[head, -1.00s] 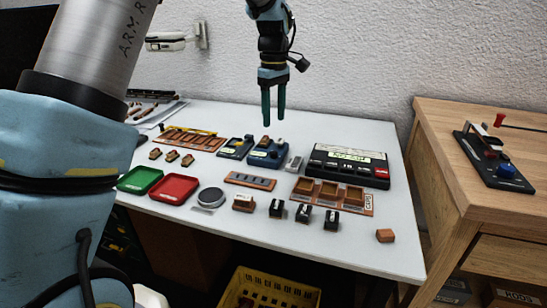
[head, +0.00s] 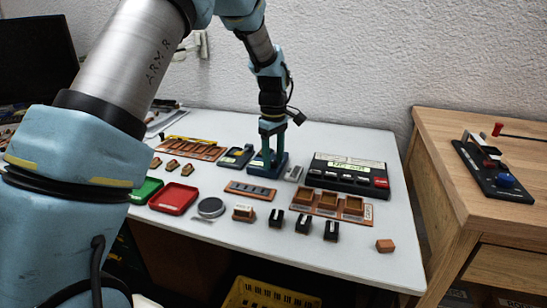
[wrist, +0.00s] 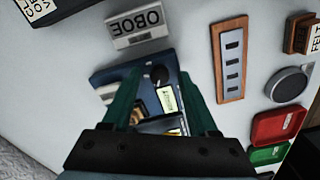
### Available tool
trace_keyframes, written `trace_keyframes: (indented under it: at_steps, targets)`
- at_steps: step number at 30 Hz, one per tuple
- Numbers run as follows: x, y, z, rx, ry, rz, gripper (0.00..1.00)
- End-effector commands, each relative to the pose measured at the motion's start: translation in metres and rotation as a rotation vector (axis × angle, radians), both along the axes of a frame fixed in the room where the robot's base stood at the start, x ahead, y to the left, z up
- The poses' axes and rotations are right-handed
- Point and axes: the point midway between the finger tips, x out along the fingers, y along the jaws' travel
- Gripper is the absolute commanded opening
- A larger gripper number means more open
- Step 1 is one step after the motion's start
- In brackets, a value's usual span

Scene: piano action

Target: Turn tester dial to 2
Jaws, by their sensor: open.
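A blue box (head: 254,170) stands on the white table, and it also shows in the wrist view (wrist: 103,77). On it are a dark round knob (wrist: 158,74) and a small pale label (wrist: 167,98); its dial marks are too small to read. My gripper (head: 272,155) points down over this box, its green fingers hiding much of it in the head view. In the wrist view my open gripper (wrist: 159,80) has one finger on each side of the knob. I cannot tell whether either finger touches it.
A second blue device (head: 235,157) stands close on the left. A slotted wooden strip (head: 250,190) lies in front.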

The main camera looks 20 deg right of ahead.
Motion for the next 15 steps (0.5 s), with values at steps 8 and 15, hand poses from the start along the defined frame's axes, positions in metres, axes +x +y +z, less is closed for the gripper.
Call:
trace_keyframes:
  at_steps: [8, 15]
  targets:
    - [0.0, -0.0001, 0.0004, 0.0, 0.0, 0.0, 0.34]
    - [0.0, 0.0, 0.0005, 0.0, 0.0, 0.0, 0.07]
